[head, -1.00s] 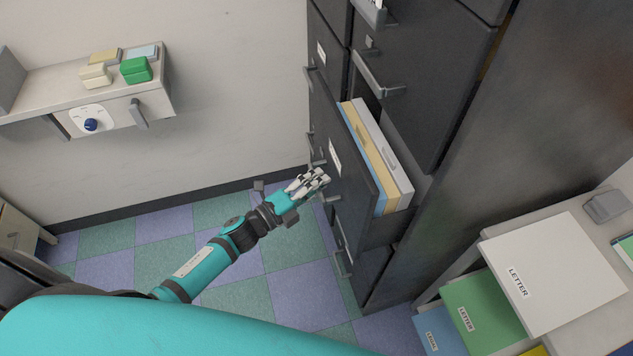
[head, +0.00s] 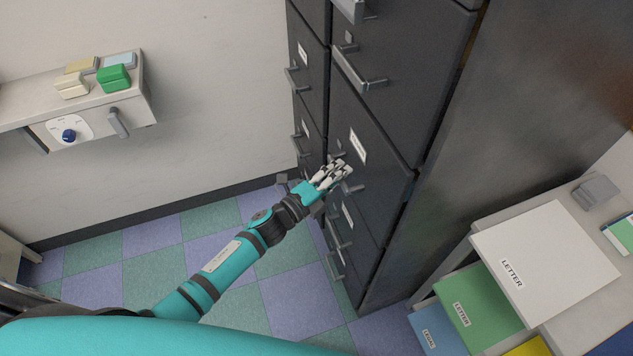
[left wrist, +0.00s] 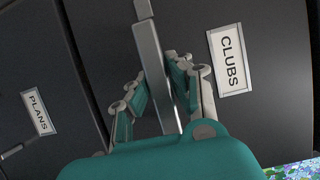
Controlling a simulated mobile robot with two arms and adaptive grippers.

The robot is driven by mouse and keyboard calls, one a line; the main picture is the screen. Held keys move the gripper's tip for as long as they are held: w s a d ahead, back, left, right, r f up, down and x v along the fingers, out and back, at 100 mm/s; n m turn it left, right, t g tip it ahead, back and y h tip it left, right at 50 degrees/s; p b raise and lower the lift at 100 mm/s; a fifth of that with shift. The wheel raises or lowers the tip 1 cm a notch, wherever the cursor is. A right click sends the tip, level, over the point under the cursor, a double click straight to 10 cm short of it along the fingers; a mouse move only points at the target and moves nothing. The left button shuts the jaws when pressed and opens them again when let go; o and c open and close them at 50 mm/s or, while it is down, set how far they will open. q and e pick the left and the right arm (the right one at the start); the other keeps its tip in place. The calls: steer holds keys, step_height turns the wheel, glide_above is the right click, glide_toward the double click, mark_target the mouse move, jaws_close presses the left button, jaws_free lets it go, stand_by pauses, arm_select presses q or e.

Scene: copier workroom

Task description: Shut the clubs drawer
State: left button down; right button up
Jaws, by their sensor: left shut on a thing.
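The clubs drawer (head: 385,165) is a dark grey front in the tall filing cabinet, and it looks level with the fronts around it. Its white label reading CLUBS (left wrist: 231,62) is clear in the left wrist view. My left gripper (head: 335,175) is at the drawer front, its fingers shut around the drawer's grey bar handle (left wrist: 153,70). In the left wrist view the gripper (left wrist: 158,95) has a finger on each side of that bar. The drawer's contents are hidden. My right gripper is not in view.
A drawer labelled PLANS (left wrist: 38,112) is beside it. More bar handles (head: 360,75) stick out above. At the right, a stand holds letter trays (head: 545,265). A wall shelf (head: 130,95) is at the left. The tiled floor before the cabinet is clear.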

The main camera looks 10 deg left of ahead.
arm_select(q)
steer(key=shift+f, duration=0.1)
steer(key=c, duration=1.2)
jaws_free()
steer(key=shift+a, duration=0.1)
steer(key=shift+o, duration=0.2)
steer(key=shift+s+a, duration=0.1)
steer(key=v, duration=1.2)
